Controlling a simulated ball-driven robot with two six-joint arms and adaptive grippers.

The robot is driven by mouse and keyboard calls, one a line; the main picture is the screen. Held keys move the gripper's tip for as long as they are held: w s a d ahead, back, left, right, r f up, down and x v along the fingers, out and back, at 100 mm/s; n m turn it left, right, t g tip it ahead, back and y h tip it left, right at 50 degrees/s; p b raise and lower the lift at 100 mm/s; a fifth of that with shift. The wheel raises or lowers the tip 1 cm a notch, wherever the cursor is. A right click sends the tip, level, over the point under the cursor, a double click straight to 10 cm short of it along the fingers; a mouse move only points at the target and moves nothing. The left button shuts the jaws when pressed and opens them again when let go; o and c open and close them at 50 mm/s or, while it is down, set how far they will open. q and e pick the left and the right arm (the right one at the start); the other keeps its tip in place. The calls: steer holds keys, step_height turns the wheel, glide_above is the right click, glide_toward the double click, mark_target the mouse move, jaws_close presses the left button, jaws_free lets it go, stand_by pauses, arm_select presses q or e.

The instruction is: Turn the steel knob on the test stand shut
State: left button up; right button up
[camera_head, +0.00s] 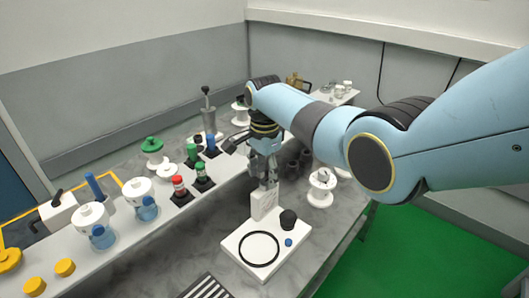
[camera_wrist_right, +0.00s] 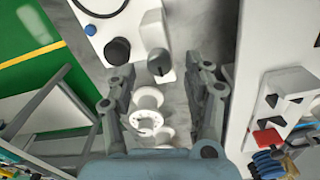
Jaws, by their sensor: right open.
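The test stand (camera_head: 235,240) is a white base with a black ring, a black knob (camera_head: 288,219), a small blue button (camera_head: 288,242) and an upright white block (camera_head: 264,205). In the right wrist view, a dark grey rounded knob (camera_wrist_right: 159,62), likely the steel one, sits on the white block (camera_wrist_right: 153,30). My right gripper (camera_head: 266,182) is over the block and hides its top in the head view. In the wrist view, the open fingers of the right gripper (camera_wrist_right: 166,72) stand on either side of the knob, apart from it. My left gripper is not in view.
Red and green capped parts (camera_head: 180,187), white vaporizer-like units with blue fronts (camera_head: 96,228) and yellow knobs (camera_head: 34,287) line the shelf at left. A striped plate (camera_head: 208,287) lies in front.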

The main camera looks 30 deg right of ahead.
mark_target(265, 182)
step_height(265, 182, up, 10)
stand_by(0.3)
steer(key=shift+f, duration=0.15)
